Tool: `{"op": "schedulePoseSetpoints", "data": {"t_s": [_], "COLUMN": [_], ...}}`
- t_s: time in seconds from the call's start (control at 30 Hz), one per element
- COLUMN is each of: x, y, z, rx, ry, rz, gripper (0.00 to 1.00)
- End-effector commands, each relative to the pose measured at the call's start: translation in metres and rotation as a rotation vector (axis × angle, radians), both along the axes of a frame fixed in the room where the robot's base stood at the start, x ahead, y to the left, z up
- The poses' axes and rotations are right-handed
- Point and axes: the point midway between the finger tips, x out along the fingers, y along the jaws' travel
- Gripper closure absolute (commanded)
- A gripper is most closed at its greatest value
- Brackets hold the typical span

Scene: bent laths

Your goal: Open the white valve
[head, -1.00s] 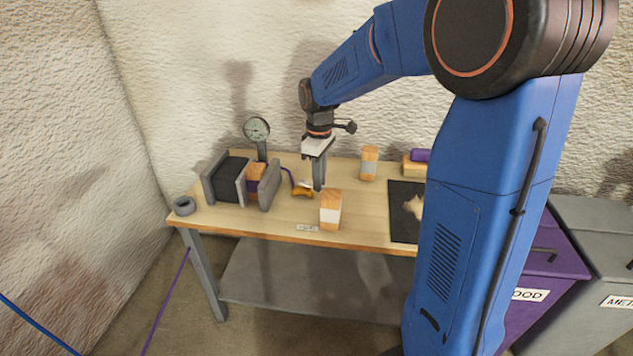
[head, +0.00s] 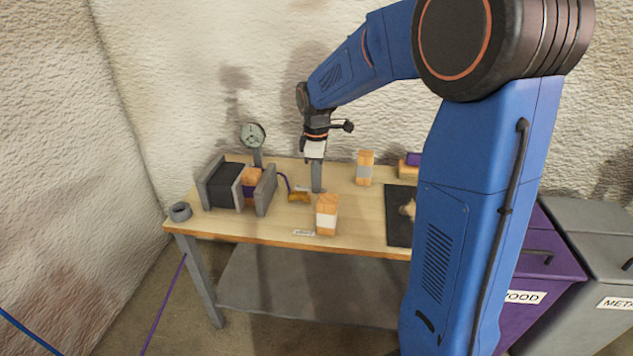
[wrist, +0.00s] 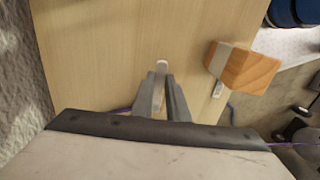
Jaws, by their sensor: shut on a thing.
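The valve (head: 298,196) is a small brass-coloured body on the table, with a pale handle at its top. A purple hose runs to it from the left. My gripper (head: 317,189) points down just right of the valve, its fingertips low at the table. In the wrist view, my gripper (wrist: 165,82) has its fingers close together around a thin piece. The white end of the valve handle (wrist: 161,66) shows just beyond the fingertips. The fingers hide the rest of the handle, and the valve body is hidden in the wrist view.
A wooden block with a white band (head: 327,215) stands close in front of my gripper. Another banded block (head: 365,168) stands behind right. A clamp (head: 237,187) with dark and wooden pieces and a gauge (head: 253,136) are left. A black mat (head: 399,214) lies right.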

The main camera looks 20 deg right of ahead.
Motion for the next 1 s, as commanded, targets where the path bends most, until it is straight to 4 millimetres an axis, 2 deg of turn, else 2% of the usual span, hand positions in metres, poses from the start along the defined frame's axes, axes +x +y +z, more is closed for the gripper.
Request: {"op": "schedulePoseSetpoints", "data": {"t_s": [0.03,0.1,0.4,0.53,0.67,1.0], "x": [0.001,0.001,0.000,0.001,0.001,0.001], "y": [0.000,0.000,0.000,0.000,0.000,0.000], "z": [0.001,0.001,0.001,0.008,0.026,0.094], "rx": [-0.001,-0.001,-0.001,-0.001,-0.001,-0.001], "ry": [-0.003,-0.003,-0.002,-0.003,-0.003,-0.005], "rz": [0.001,0.001,0.000,0.000,0.000,0.000], "gripper": [0.84,0.67,0.67,0.67,0.67,0.67]}}
